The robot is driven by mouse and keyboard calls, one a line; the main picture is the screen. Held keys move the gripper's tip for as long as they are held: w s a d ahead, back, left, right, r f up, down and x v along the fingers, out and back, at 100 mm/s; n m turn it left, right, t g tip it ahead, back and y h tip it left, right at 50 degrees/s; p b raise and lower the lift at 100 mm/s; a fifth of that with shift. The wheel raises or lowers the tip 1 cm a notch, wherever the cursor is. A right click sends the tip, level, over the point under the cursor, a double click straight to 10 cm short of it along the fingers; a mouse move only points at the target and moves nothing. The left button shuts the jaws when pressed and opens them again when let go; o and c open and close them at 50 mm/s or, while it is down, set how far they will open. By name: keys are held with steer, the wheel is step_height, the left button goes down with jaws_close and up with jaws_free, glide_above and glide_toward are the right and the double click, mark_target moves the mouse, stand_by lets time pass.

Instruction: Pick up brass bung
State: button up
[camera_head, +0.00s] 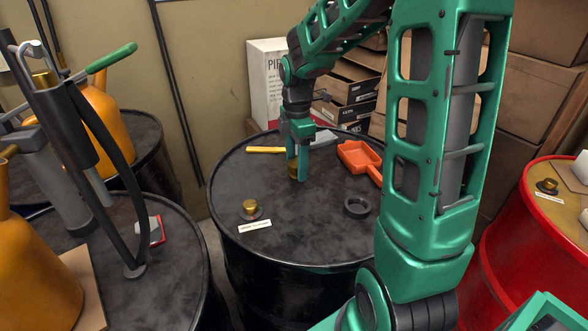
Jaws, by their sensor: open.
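A second brass bung (250,207) sits in a dark round fitting at the drum's front left, behind a white label (255,226). It is apart from my gripper.
On the same drum are a yellow-handled tool (266,150), an orange scoop (359,155) and a black ring (357,207). A red drum (533,235) with another brass bung (547,185) stands right. Left, a black drum bears a pump (68,130) and an orange can (30,270).

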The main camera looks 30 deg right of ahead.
steer(key=shift+f, duration=0.55)
steer(key=c, duration=1.2)
steer(key=shift+c, duration=0.2)
steer(key=shift+r, duration=0.15)
